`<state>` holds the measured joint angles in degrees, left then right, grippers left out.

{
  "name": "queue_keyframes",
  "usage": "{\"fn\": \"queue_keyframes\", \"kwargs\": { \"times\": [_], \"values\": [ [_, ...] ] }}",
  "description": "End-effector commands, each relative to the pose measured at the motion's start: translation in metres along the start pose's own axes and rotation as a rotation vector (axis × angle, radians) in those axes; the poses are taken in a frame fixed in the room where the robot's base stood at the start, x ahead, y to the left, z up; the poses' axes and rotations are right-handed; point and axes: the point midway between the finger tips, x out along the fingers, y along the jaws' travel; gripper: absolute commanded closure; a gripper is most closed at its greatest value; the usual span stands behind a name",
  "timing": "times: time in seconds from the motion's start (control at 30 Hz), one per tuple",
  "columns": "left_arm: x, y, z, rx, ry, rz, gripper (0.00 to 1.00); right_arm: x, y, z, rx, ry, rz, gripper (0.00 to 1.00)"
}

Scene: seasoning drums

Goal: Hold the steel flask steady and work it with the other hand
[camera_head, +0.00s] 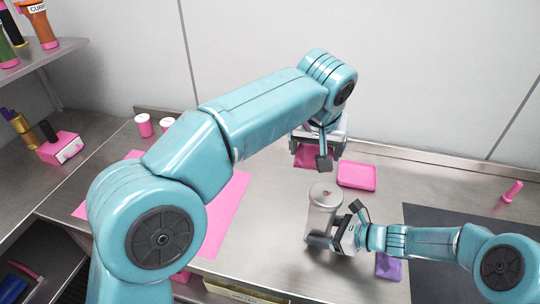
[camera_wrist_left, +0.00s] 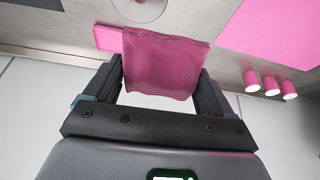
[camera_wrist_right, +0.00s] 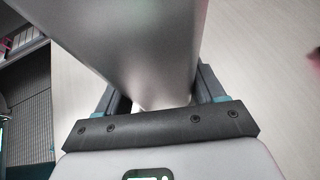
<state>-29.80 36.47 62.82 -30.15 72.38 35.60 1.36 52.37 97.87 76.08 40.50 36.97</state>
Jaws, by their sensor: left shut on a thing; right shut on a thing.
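The steel flask (camera_head: 323,200), a grey cylinder, stands upright on the steel counter in the head view. My right gripper (camera_head: 333,238) is shut on its lower body from the right; the flask (camera_wrist_right: 145,45) fills the space between the fingers in the right wrist view. My left gripper (camera_head: 312,150) is above and behind the flask, apart from it. It is shut on a pink cloth (camera_wrist_left: 165,68), which hangs between its fingers. The flask's round top (camera_wrist_left: 138,8) shows at the upper edge of the left wrist view.
A pink tray (camera_head: 357,176) lies behind the flask. A pink mat (camera_head: 230,210) is at left, partly behind my left arm. Pink-sided cups (camera_head: 143,125) stand at the back left.

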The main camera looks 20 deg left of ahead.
Motion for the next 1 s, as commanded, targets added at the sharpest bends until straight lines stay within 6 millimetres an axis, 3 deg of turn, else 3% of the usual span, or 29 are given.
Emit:
{"fn": "queue_keyframes", "kwargs": {
  "times": [0.1,0.2,1.0],
  "values": [
    [-0.001,0.018,0.007,0.033,0.001,0.014,0.46,0.0,0.0,-0.001,0.001,0.002,-0.001,0.58],
    [-0.001,0.022,0.009,0.041,0.001,0.018,0.46,0.0,0.0,-0.001,0.001,0.002,0.0,0.58],
    [0.058,0.022,0.033,0.041,0.0,0.016,0.46,0.0,0.0,-0.001,0.0,0.002,0.0,0.58]
  ]
}}
